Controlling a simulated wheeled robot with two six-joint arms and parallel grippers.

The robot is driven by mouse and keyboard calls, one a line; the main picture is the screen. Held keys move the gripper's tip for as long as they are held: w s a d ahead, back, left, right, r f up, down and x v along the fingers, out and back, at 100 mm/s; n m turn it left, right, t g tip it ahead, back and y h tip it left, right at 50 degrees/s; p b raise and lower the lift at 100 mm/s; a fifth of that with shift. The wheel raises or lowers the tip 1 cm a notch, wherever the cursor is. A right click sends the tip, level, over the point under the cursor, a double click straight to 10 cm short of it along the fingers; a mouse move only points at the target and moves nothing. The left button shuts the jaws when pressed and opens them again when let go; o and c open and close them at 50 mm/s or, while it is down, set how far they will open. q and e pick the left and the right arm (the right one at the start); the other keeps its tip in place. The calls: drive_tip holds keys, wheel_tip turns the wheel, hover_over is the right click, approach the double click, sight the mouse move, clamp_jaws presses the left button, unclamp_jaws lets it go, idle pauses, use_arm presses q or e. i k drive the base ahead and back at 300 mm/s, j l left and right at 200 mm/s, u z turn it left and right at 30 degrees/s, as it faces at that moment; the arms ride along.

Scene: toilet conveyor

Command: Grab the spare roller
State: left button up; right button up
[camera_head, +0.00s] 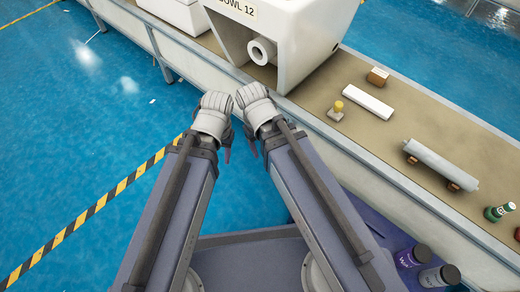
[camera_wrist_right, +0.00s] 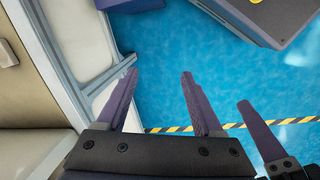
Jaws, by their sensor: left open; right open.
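The spare roller, a grey cylinder (camera_head: 440,165), lies on the belt at the right of the head view, with small wooden blocks at its ends. My left gripper (camera_head: 227,150) is beside the conveyor's near side, well left of the roller and empty. My right gripper (camera_head: 250,143) is close beside it, also away from the roller. In the right wrist view the right gripper (camera_wrist_right: 158,75) has its two purple fingers spread with nothing between them. One finger of the left gripper (camera_wrist_right: 257,128) shows at its right. The roller is not visible in the wrist view.
A white toilet unit (camera_head: 310,35) with a white roll (camera_head: 262,51) stands on the conveyor. Blue floor is left, with a striped line.

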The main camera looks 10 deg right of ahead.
sight(430, 158)
drive_tip(key=z, duration=2.1)
drive_tip(key=k+j+z, duration=0.15)
drive_tip(key=z, duration=0.25)
drive_tip(key=k+j+z, duration=0.15)
drive_tip(key=z, duration=0.2)
drive_tip(key=k+j+z, duration=0.2)
drive_tip(key=z, duration=0.2)
drive_tip(key=i, duration=0.45)
drive_tip(key=z, duration=0.05)
